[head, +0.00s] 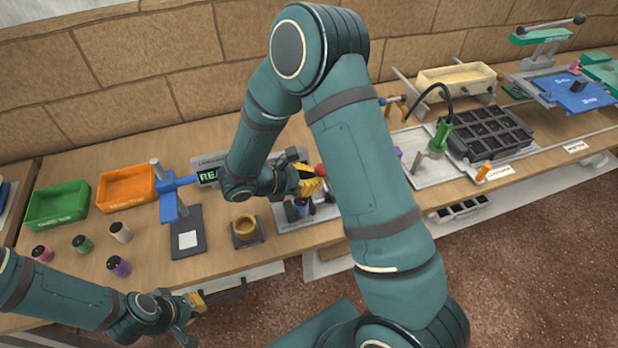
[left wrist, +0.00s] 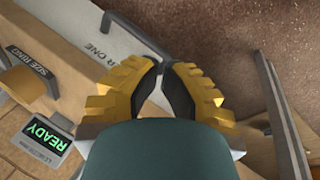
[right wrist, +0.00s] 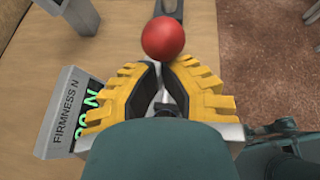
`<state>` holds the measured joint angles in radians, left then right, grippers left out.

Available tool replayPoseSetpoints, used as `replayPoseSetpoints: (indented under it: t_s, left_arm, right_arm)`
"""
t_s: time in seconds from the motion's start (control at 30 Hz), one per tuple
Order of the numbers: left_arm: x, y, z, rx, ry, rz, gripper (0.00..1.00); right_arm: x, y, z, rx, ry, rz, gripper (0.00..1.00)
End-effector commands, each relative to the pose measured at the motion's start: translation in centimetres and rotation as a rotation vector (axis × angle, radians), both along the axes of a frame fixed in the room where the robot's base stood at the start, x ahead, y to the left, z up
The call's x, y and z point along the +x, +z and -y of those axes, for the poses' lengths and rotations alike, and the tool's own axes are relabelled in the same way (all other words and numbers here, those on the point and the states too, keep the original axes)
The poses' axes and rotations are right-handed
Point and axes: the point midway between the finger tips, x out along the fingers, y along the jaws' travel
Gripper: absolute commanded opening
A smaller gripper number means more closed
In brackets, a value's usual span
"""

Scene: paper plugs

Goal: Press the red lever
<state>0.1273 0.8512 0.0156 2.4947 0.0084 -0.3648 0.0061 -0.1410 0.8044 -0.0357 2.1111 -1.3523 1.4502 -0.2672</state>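The red lever shows as a round red knob (right wrist: 163,37) just beyond my right fingertips in the right wrist view, on a dark grey arm (right wrist: 169,8). In the head view only a little of the red knob (head: 321,170) shows beside my right gripper (head: 312,186), partly hidden by my right arm. My right gripper (right wrist: 161,68) is shut and empty; whether it touches the knob I cannot tell. My left gripper (head: 199,301) is low at the bench's front edge, far from the lever. In the left wrist view this gripper (left wrist: 163,68) is shut and empty.
A firmness display (right wrist: 68,115) stands beside my right gripper. A size ring (head: 244,229) and blue press (head: 170,192) are left of it. Green (head: 58,204) and orange (head: 126,187) bins and several plugs (head: 118,266) stand further left. A dark handle (head: 228,290) is near my left gripper.

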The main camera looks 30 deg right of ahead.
Motion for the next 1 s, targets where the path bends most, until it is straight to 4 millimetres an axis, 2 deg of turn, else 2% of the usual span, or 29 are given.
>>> replayPoseSetpoints:
  t_s: [0.3, 0.7, 1.0]
  left_arm:
    - [0.6, 2.1, -0.1, 0.004, 0.011, 0.015, 0.00]
    - [1.0, 3.0, -0.2, 0.005, 0.018, 0.023, 0.00]
    - [0.9, 2.8, -0.2, 0.005, 0.017, 0.021, 0.00]
  right_arm:
    - [-0.6, 1.8, 2.7, 0.228, -0.006, 0.060, 0.00]
    - [-1.5, 2.2, 6.2, 0.539, -0.005, 0.135, 0.00]
    - [-1.8, 2.0, 7.7, 0.582, -0.001, 0.140, 0.00]
